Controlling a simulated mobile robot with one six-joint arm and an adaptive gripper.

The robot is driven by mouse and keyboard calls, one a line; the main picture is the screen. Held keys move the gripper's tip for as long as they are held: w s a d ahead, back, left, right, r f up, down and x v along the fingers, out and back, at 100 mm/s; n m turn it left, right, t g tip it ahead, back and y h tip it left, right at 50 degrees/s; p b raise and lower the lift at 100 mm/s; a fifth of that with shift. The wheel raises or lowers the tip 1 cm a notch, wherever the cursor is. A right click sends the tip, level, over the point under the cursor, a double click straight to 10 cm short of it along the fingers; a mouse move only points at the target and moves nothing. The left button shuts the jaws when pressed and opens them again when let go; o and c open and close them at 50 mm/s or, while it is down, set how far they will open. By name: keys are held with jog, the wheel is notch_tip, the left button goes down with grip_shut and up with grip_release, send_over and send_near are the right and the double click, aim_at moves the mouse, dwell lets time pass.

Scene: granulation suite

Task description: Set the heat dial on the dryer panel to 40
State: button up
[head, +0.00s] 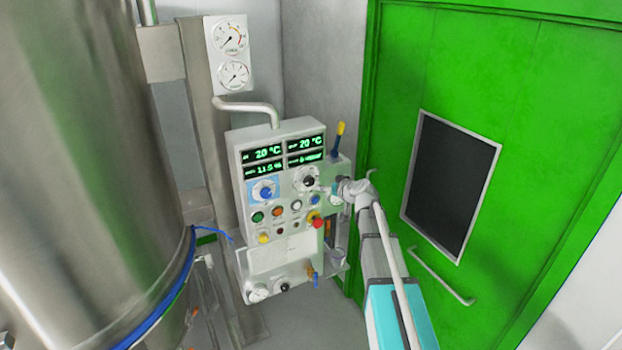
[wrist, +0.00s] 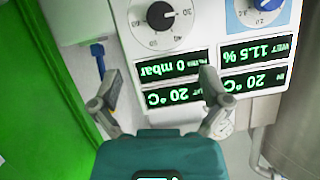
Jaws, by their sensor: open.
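The dryer panel (head: 240,190) is a pale grey box on a column, with two dials below green displays. The right dial has a black knob (head: 309,181) on a white scale; in the wrist view this knob (wrist: 161,16) is upside down near the top, with a 30 readable beside it. The left dial has a blue knob (head: 265,191), also in the wrist view (wrist: 268,4) at the top right. I cannot read which is labelled heat. My gripper (wrist: 162,84) is open and empty, its fingers spread before the displays, apart from both knobs.
Displays (head: 284,151) read 20 °C twice, 11.5 % and 0 mbar. Coloured buttons and a red stop button (head: 316,220) sit below the dials. A steel vessel (head: 75,170) stands left; a green door (head: 480,60) with a handle (head: 440,277) is right.

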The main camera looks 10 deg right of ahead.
aim_at(311, 181)
dwell(0.3)
jog(key=b+x, duration=0.5)
jog(key=x, duration=0.9)
jog(key=shift+s, duration=0.1)
jog(key=c, duration=1)
jog(key=shift+c, duration=0.7)
